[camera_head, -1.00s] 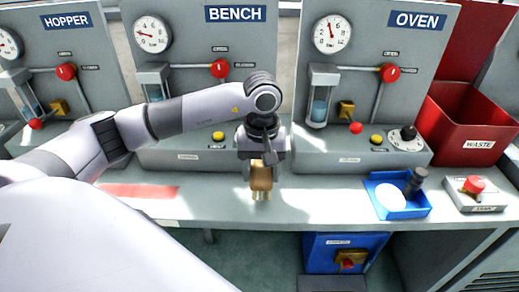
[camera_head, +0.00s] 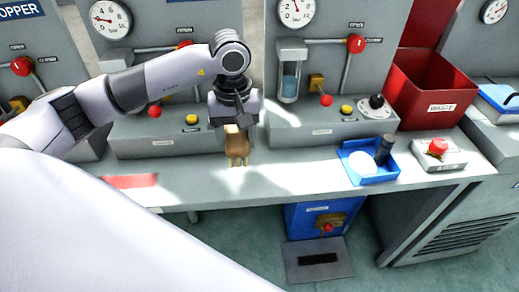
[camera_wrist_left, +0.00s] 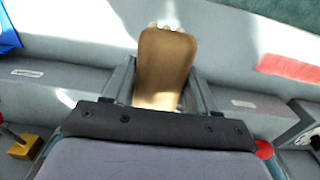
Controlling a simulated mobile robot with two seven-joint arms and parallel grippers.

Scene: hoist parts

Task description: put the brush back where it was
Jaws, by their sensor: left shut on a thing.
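The brush (camera_head: 238,146) has a brown wooden body and pale bristles at its lower end. My left gripper (camera_head: 236,128) is shut on it and holds it roughly upright, bristles down, over the bench top (camera_head: 205,180) in front of the grey stations. I cannot tell whether the bristles touch the bench. In the left wrist view the brown brush body (camera_wrist_left: 163,70) stands between the two fingers of the left gripper (camera_wrist_left: 162,85), bristles at the far end. My right gripper is not in view.
A red patch (camera_head: 130,181) marks the bench to the left. To the right are a blue tray (camera_head: 385,174) with a white round thing and a dark cylinder, a red-button box (camera_head: 440,154) and a red waste bin (camera_head: 425,90). The bench between brush and tray is clear.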

